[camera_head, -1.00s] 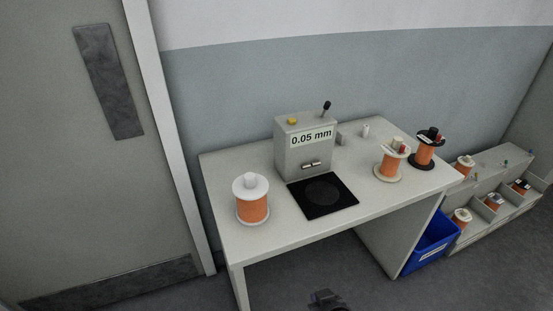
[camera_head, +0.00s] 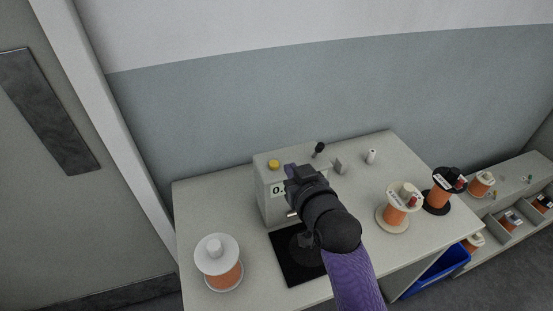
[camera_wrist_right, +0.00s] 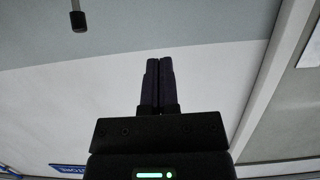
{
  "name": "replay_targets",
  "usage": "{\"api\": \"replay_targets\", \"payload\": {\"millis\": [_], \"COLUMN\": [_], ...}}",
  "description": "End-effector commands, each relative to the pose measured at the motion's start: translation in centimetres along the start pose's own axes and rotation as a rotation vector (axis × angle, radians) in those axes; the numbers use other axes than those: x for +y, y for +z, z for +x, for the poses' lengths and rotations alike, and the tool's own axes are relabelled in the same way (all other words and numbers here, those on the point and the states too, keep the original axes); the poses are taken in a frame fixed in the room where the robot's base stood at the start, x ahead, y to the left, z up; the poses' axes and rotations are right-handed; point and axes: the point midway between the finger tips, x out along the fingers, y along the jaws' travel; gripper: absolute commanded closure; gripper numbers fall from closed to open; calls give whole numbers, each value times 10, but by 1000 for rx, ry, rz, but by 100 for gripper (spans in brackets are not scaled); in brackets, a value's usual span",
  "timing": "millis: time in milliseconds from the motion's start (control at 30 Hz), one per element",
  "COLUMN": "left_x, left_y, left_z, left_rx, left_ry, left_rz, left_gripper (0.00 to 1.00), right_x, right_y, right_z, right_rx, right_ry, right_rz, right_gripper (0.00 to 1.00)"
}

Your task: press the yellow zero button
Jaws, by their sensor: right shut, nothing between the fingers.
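The yellow button (camera_head: 274,164) sits on top of the grey gauge box (camera_head: 268,206), near its left end, and is in plain sight. My right gripper (camera_head: 290,170) is shut and empty, just to the right of the button in the head view and seemingly apart from it. The gripper and my arm hide much of the box's display. In the right wrist view the closed fingers (camera_wrist_right: 159,66) point toward the wall, and the button is not seen there. My left gripper is out of view.
A black lever (camera_head: 319,148) rises from the box's right end. A spool with orange wire (camera_head: 225,275) stands at the table's left. More spools (camera_head: 397,207) stand at the right. A black pad (camera_head: 290,262) lies before the box. A blue bin (camera_head: 445,268) is below.

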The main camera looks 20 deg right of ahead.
Motion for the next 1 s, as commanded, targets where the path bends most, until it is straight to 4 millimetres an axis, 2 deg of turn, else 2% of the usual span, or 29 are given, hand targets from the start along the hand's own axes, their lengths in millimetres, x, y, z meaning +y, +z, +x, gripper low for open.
{"api": "replay_targets", "payload": {"millis": [467, 600, 700, 1000], "left_x": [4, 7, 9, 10], "left_y": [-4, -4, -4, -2], "left_z": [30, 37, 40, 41], "left_rx": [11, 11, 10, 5], "left_ry": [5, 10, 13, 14], "left_rz": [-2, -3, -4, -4], "left_gripper": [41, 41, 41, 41], "right_x": [0, 0, 0, 0], "right_y": [3, 26, 35, 39], "right_z": [97, 103, 105, 106], "right_rx": [0, -4, -3, -1], "right_ry": [0, -1, 0, 0], "right_rz": [1, 0, 0, 0], "right_gripper": [100, 100, 100, 100]}}
